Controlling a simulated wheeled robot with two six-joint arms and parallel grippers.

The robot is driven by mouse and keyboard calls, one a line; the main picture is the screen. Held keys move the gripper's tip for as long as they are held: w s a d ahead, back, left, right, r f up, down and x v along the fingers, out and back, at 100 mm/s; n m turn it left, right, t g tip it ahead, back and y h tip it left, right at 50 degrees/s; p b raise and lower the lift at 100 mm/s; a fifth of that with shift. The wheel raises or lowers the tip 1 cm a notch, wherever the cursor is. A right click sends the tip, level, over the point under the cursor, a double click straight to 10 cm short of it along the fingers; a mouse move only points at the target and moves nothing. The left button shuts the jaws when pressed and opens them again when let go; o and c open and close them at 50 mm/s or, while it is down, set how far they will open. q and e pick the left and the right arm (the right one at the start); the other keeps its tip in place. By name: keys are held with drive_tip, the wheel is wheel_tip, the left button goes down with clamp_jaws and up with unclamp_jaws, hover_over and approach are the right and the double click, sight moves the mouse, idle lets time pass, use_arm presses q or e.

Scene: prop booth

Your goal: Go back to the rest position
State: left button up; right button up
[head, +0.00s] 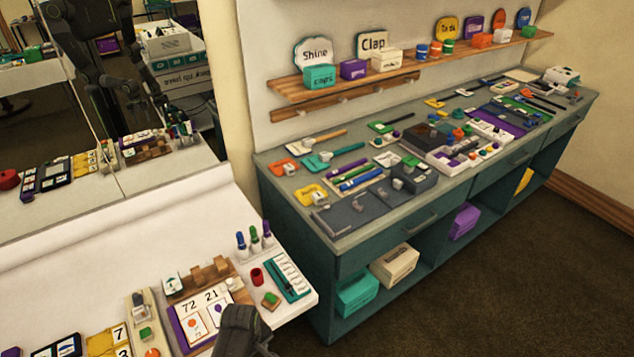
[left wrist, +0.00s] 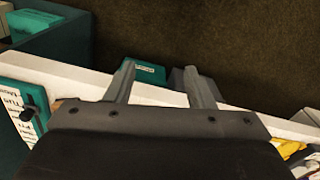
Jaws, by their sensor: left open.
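My left gripper (left wrist: 160,80) is open in the left wrist view. Its two grey fingers stand apart, and nothing is held between them. They reach over the white table's edge (left wrist: 82,78), with the brown floor beyond. A dark part of my arm shows at the bottom of the head view, in front of the white table (head: 205,215); its fingers cannot be made out there. My right gripper is not seen for certain in either view.
A teal board (head: 287,277), a red cup (head: 257,276) and a number board (head: 205,315) lie near that arm part. A teal cabinet (head: 300,235) stands to the right, its top crowded with props. Dark floor (head: 480,270) in front of it is clear. A mirror reflects the table.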

use_arm(q)
drive_tip(key=s+a+f+m+b, duration=0.25)
drive_tip(key=s+f, duration=0.45)
drive_tip(key=f, duration=0.4)
drive_tip(key=s+a+f+m+b, duration=0.2)
drive_tip(key=s+a+f+b, duration=0.2)
drive_tip(key=s+f, duration=0.45)
drive_tip(key=s+a+f+m+b, duration=0.2)
drive_tip(key=s+a+f, duration=0.2)
drive_tip(key=s+f, duration=0.3)
drive_tip(key=s+a+f+m+t+y+b, duration=0.1)
drive_tip(key=s+a+f+m+b, duration=0.1)
drive_tip(key=s+f, duration=0.6)
drive_tip(key=s+a+b, duration=0.1)
drive_tip(key=s+a, duration=0.1)
drive_tip(key=s, duration=0.3)
drive_tip(key=shift+s, duration=0.25)
drive_tip(key=shift+a, duration=0.1)
